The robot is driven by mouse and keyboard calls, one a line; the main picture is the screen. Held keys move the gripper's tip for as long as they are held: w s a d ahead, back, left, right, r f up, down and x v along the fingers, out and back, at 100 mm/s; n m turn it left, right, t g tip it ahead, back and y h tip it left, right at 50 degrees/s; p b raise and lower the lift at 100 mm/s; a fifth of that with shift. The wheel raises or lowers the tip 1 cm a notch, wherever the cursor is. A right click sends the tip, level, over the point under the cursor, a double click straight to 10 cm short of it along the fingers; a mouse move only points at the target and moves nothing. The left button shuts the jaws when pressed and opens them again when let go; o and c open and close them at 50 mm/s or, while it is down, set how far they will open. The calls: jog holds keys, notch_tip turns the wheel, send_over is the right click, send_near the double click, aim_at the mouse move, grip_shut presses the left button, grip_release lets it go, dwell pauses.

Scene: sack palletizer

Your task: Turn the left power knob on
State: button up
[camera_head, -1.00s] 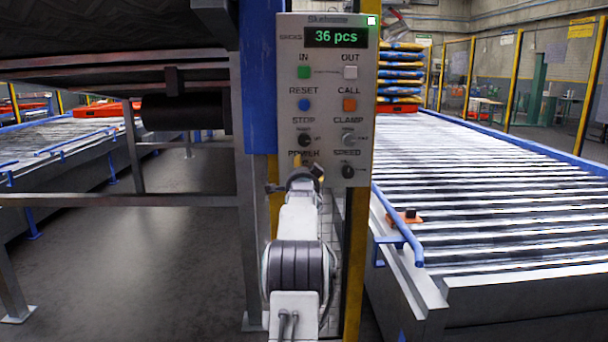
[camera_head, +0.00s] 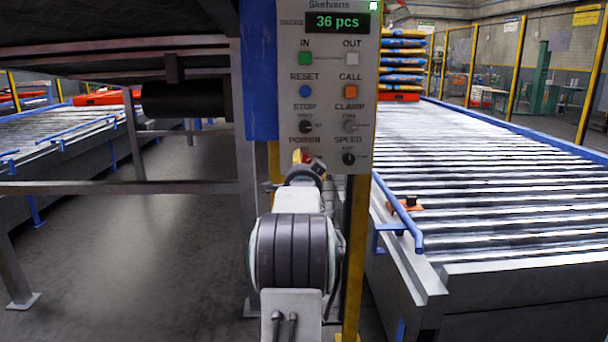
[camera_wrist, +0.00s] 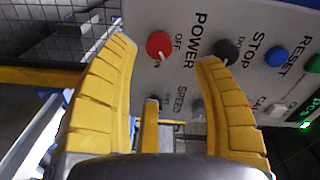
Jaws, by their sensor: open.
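The power knob is a round red knob on the grey control panel (camera_head: 327,100), at the lower left of its controls. In the wrist view the red power knob (camera_wrist: 159,45) shows clearly, with the words POWER and OFF beside it. In the head view only a bit of red (camera_head: 309,158) shows under the POWER label, largely covered by my gripper (camera_head: 305,167). In the wrist view my gripper (camera_wrist: 168,52) has its yellow fingers spread apart, with the knob in the picture between their tips. Nothing is held. Whether a fingertip touches the knob is unclear.
The dark STOP knob (camera_wrist: 228,48) is close to the right finger in the wrist view. The speed knob (camera_head: 348,158) and clamp knob (camera_head: 350,126) are right of my gripper. A yellow post (camera_head: 356,260) stands below the panel. A roller conveyor (camera_head: 480,190) lies to the right.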

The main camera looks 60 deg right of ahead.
aim_at(305, 161)
jog(key=shift+v, duration=1.75)
jog(key=w+d+n, duration=0.1)
jog(key=w+d+n+p, duration=0.1)
jog(key=d, duration=0.1)
jog(key=w+d+n, duration=0.1)
jog(key=d, duration=0.1)
jog(key=shift+f+n+p, duration=0.3)
jog(key=shift+p, duration=0.05)
jog(key=shift+p+x, duration=0.55)
jog(key=shift+x, duration=2.9)
jog(key=shift+r, duration=0.1)
jog(key=shift+c, duration=0.3)
jog(key=c, duration=1.1)
jog(key=shift+c, duration=0.2)
